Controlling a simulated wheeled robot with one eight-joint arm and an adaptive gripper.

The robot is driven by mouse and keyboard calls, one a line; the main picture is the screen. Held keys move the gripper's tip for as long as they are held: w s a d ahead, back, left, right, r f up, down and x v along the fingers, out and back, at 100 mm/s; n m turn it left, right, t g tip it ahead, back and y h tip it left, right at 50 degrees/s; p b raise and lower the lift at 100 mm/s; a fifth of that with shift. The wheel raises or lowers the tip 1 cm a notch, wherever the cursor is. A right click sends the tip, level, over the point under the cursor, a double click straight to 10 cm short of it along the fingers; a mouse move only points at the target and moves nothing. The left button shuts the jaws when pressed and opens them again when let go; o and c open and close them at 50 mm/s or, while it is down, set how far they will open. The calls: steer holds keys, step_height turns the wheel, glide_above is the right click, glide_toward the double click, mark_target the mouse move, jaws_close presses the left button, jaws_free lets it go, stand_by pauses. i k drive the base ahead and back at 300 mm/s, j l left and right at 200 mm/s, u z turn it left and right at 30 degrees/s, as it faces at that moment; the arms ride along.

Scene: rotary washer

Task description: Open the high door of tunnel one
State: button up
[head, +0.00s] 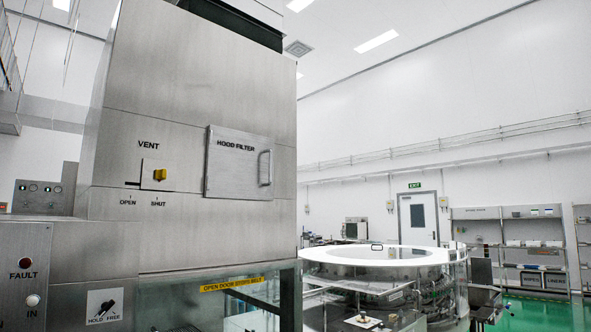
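A tall steel housing (195,75) fills the left half of the head view. High on its front is a square steel door marked HOOD FILTER (232,175). It looks closed, flush with the panel around it. A vertical bar handle (265,168) sits near its right edge. Lower down is a clear panel (255,307) under a yellow strip reading OPEN DOOR STOPS BELT (231,284); its lower part is cut off by the frame. No label reading tunnel one shows. My gripper is not in view.
Left of the square door is a yellow VENT knob (160,175) above OPEN and SHUT marks. A FAULT and IN lamp panel (25,277) stands at the lower left. A round machine with a white ring top (375,256) is at right. Shelves (508,245) and green floor lie beyond.

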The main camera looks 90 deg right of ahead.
mark_target(239, 165)
steer(key=z, duration=2.2)
steer(key=i+l+z, duration=0.1)
steer(key=z, duration=0.25)
steer(key=i+l+z, duration=0.15)
steer(key=i, duration=0.35)
steer(key=l, duration=0.1)
